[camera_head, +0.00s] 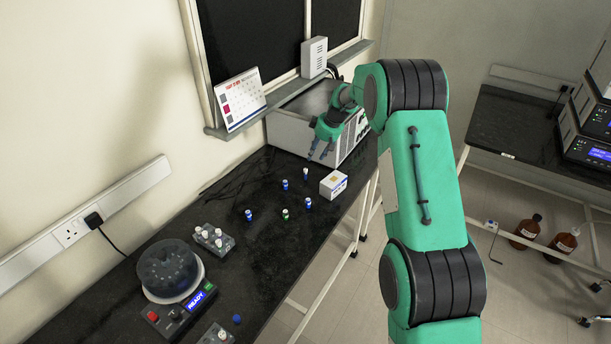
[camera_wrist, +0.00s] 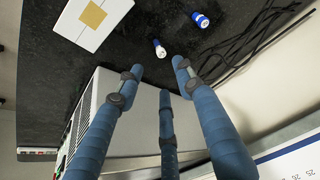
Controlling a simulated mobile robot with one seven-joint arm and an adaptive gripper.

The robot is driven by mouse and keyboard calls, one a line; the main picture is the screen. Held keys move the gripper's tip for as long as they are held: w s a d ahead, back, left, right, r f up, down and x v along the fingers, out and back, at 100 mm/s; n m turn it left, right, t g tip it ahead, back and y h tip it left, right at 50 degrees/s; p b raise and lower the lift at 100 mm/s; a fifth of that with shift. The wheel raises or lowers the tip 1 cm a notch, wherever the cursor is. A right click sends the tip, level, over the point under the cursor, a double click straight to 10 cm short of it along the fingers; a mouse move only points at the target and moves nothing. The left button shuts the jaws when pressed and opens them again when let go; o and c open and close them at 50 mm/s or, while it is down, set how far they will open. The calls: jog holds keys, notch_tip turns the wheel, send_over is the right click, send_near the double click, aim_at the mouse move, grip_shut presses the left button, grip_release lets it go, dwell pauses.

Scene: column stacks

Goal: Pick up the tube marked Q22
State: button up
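Several small capped tubes stand on the black bench in the head view: a white-topped one (camera_head: 305,173), three with blue (camera_head: 284,185) (camera_head: 308,202) (camera_head: 248,215) and one green (camera_head: 285,214). I cannot read any marking, so I cannot tell which is Q22. My gripper (camera_head: 320,156) hangs beyond the white-topped tube, fingers pointing down. In the wrist view my gripper (camera_wrist: 159,74) has its blue fingers spread and empty. A white-and-blue tube (camera_wrist: 160,48) is just past the fingertips, apart from them. A blue tube with a white end (camera_wrist: 202,19) is farther off.
A white box (camera_head: 333,184) stands right of the tubes. A grey machine (camera_head: 292,133) stands behind my gripper. A round-lidded device (camera_head: 169,270) and a tube rack (camera_head: 214,238) are at the near left. Dark cables lie by the wall. The bench's right edge is close.

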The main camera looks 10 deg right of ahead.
aim_at(306, 170)
jog(key=shift+f, duration=0.15)
jog(key=shift+b+x, duration=0.85)
jog(key=shift+x, duration=3.35)
jog(key=shift+b+x, duration=0.85)
jog(key=shift+x, duration=1.75)
jog(key=shift+a, duration=0.1)
jog(key=c, duration=0.7)
